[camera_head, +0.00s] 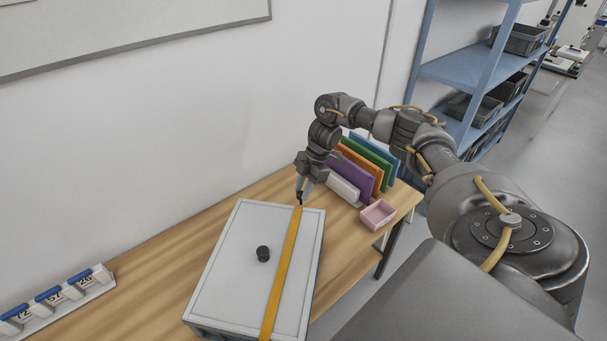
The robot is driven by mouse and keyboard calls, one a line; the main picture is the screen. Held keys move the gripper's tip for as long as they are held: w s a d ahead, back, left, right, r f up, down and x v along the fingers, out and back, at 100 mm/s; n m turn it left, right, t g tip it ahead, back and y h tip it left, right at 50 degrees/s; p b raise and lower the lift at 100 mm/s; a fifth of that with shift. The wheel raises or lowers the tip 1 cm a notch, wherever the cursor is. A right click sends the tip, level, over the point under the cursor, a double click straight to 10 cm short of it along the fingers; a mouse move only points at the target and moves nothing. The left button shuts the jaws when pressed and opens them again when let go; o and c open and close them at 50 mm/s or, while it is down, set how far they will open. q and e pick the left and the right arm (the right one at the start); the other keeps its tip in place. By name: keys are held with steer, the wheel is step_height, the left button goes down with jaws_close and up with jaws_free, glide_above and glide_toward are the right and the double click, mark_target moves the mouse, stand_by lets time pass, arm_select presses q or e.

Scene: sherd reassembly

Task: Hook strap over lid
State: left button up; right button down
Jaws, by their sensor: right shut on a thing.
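A grey box with a pale flat lid (232,262) lies on the wooden table. A black round knob (263,253) stands near the middle of the lid. A yellow strap (283,270) runs lengthwise across the lid, right of the knob, from the near edge to the far edge. My right gripper (300,200) is at the far edge of the lid, shut on the strap's far end. The fine contact between fingertips and strap is too small to see clearly. My left gripper is not in view.
Coloured folders (356,172) stand in a rack behind my right gripper. A pink tray (378,214) sits at the table's right end. A numbered holder (62,296) lies at the left. The table between holder and box is clear.

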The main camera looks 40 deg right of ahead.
stand_by(0.8)
steer(key=shift+r+p, duration=0.35)
steer(key=shift+p, duration=0.5)
stand_by(0.4)
steer(key=c, duration=1.1)
jaws_free()
steer(key=shift+d+r, duration=0.1)
steer(key=shift+r, duration=0.1)
steer(key=v, duration=1)
steer(key=shift+r, duration=0.2)
